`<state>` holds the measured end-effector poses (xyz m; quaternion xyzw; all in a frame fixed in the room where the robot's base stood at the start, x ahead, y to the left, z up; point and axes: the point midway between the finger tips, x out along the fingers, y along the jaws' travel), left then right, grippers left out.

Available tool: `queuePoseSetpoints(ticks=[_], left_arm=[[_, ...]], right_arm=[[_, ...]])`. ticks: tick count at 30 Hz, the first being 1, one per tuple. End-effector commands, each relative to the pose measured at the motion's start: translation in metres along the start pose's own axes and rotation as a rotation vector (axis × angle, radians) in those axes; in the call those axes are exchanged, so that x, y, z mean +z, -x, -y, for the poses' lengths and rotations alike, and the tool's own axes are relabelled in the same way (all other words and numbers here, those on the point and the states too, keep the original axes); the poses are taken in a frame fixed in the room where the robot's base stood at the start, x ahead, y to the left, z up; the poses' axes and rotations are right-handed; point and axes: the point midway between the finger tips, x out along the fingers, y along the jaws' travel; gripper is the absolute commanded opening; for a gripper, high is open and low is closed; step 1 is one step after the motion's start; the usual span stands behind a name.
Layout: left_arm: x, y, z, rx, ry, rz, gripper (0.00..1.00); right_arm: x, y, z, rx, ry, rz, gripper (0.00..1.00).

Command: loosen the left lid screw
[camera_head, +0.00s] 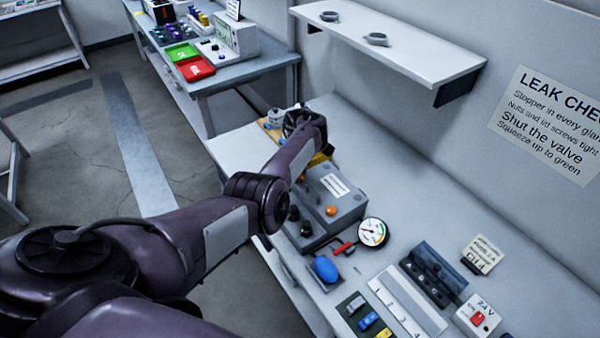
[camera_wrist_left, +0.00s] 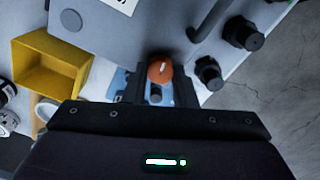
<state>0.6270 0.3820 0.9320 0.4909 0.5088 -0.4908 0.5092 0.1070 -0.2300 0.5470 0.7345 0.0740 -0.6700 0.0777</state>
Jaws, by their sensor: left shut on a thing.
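The grey box (camera_head: 352,207) stands on the bench, with a white label on its lid. An orange lid screw (camera_head: 330,210) shows at its near corner in the head view. In the left wrist view an orange lid screw (camera_wrist_left: 160,68) with a pale mark sits at the tip of my left gripper (camera_wrist_left: 157,86), which is shut on it. My arm hides that screw and the fingertips in the head view. The box's grey surface (camera_wrist_left: 110,45) and two black glands (camera_wrist_left: 243,36) (camera_wrist_left: 209,72) lie beside the gripper. My right gripper is not in view.
A yellow bin (camera_wrist_left: 48,66) lies close to the left gripper. In front of the box are a pressure gauge (camera_head: 373,232), a red-handled valve (camera_head: 344,247) and a blue bulb (camera_head: 326,269). A shelf (camera_head: 400,46) overhangs the bench's back.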

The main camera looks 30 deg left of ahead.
Motion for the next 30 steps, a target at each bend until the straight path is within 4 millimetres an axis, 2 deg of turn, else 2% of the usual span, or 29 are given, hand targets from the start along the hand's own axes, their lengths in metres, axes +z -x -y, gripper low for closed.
queuePoseSetpoints(ticks=[17, 30], left_arm=[[0.001, -0.003, 0.001, 0.000, 0.549, 0.001, 0.02], [0.002, -0.004, 0.002, -0.001, 0.964, 0.002, 0.02]], right_arm=[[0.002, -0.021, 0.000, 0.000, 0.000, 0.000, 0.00], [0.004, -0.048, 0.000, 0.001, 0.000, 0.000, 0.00]])
